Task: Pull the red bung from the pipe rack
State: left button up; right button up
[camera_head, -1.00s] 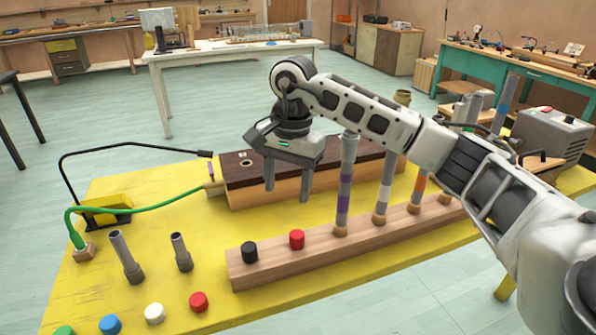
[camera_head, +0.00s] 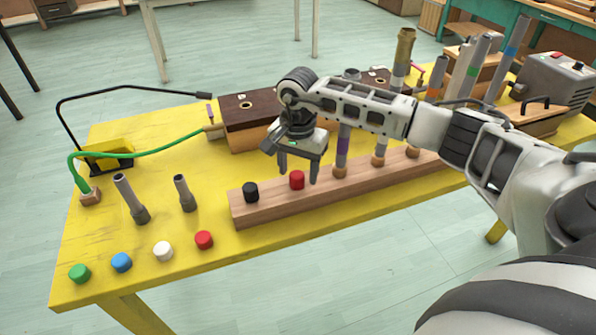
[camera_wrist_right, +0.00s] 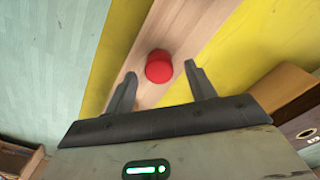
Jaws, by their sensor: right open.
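The wooden pipe rack (camera_head: 262,210) lies along the yellow table. The red bung (camera_head: 297,180) sits upright in it, between a black bung (camera_head: 251,191) and a pipe with a purple band (camera_head: 342,150). My right gripper (camera_head: 298,173) is open, just above and around the red bung in the head view. In the right wrist view the red bung (camera_wrist_right: 159,66) shows between and slightly beyond the two open fingers (camera_wrist_right: 160,88); I see no finger touching it. My left gripper is not in view.
A loose red bung (camera_head: 204,240) lies on the table front with white (camera_head: 163,251), blue (camera_head: 121,262) and green (camera_head: 79,273) ones. Two grey pipes stand at left. A wooden box (camera_head: 240,130) is behind the rack. Several tall pipes stand at right.

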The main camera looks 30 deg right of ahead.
jog(key=shift+f, duration=0.9)
jog(key=c, duration=1)
jog(key=shift+c, duration=0.2)
jog(key=shift+r, duration=0.2)
jog(key=shift+r+p, duration=0.95)
jog(key=shift+r, duration=0.3)
jog(key=shift+r, duration=0.1)
